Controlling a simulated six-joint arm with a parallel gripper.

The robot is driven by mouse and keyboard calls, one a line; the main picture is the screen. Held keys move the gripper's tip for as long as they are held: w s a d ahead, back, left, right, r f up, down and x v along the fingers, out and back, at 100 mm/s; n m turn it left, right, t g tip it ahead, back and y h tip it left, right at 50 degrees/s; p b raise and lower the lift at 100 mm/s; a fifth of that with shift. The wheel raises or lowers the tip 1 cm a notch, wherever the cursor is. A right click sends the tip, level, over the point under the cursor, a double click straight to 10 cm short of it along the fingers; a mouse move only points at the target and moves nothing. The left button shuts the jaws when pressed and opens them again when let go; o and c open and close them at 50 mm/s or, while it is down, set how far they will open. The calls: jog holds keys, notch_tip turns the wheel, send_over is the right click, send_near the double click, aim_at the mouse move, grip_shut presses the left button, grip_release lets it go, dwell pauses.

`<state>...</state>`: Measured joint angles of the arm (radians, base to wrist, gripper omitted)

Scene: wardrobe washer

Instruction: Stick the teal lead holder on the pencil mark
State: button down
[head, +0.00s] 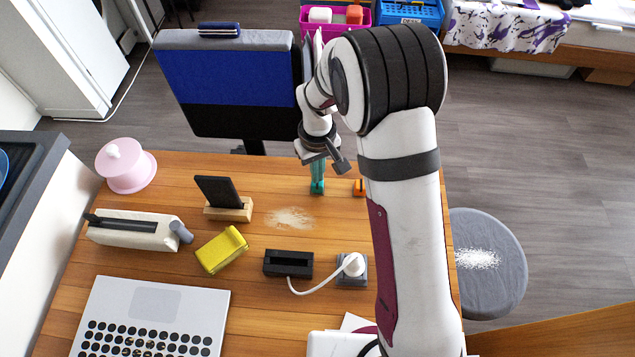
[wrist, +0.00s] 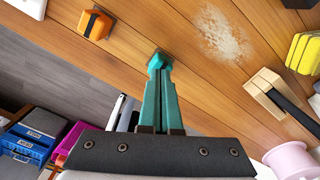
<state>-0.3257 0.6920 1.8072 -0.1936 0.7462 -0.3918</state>
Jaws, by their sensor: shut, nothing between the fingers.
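The teal lead holder (head: 317,188) is a small block on the wooden table near its far edge. In the wrist view the holder (wrist: 158,61) shows just beyond the fingertips. My gripper (head: 317,180) points down over it; its long teal fingers are shut together with nothing between them, as the wrist view of the gripper (wrist: 160,76) shows. The tips are at or right above the holder; I cannot tell if they touch. I see no pencil mark; whether the holder or fingers cover it I cannot tell.
An orange holder (head: 359,187) sits close by on the right. A white powder patch (head: 290,218) lies nearer. A phone on a wooden stand (head: 228,209), yellow block (head: 221,249), black box (head: 288,263) and white plug (head: 353,266) stand around. A blue-covered chair (head: 225,85) is beyond the edge.

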jog(key=shift+f, duration=0.35)
dwell(0.7)
jog(key=shift+r, duration=3.5)
jog(key=s+d+r+m+y, duration=0.1)
jog(key=s+d+r+m, duration=0.3)
jog(key=s+r, duration=0.3)
jog(key=s+d+r+m, duration=0.4)
jog(key=s+d+r, duration=0.1)
jog(key=s, duration=0.4)
jog(key=s+m, duration=0.3)
jog(key=s, duration=0.6)
jog(key=shift+s+d+f+m+y, duration=0.3)
jog(key=shift+s+y, duration=0.05)
jog(key=shift+y, duration=0.05)
